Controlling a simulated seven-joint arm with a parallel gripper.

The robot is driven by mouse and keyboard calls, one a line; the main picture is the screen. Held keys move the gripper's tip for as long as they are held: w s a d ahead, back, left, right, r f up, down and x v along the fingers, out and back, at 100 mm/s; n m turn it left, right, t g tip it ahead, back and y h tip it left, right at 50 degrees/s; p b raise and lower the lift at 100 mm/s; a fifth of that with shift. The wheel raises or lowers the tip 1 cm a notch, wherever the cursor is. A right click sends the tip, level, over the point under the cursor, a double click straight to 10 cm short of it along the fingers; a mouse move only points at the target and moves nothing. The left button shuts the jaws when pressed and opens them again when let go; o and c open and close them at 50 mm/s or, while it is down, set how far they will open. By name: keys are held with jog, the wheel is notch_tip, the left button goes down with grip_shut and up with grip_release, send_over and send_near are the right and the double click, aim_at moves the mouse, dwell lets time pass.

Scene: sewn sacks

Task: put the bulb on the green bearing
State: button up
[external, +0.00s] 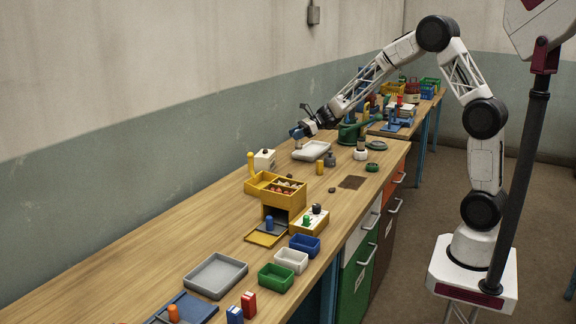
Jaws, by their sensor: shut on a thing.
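My gripper (300,131) is at the far end of my outstretched arm, above the bench near the wall side. It is shut on a small blue-grey thing (295,134); it is too small here to tell whether this is the bulb. A small green ring (372,167), which looks like the green bearing, lies flat on the bench to the right of and nearer than my gripper. The gripper is well apart from it. I cannot make out a bulb for certain anywhere else.
A white ring-shaped piece (361,155) and a green machine (352,132) stand near the green ring. A yellow box (284,203) with an open drawer stands nearer. The bench's wall side (150,235) is clear.

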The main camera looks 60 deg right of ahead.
jog(key=s+d+r+m, duration=0.1)
jog(key=s+d, duration=1)
jog(key=s, duration=0.5)
jog(key=t+h, duration=0.1)
send_over(369, 165)
jog(key=shift+d+m, duration=0.1)
jog(key=shift+m, duration=0.2)
jog(key=shift+f, duration=2.05)
jog(key=shift+f, duration=2)
jog(key=shift+f, duration=0.1)
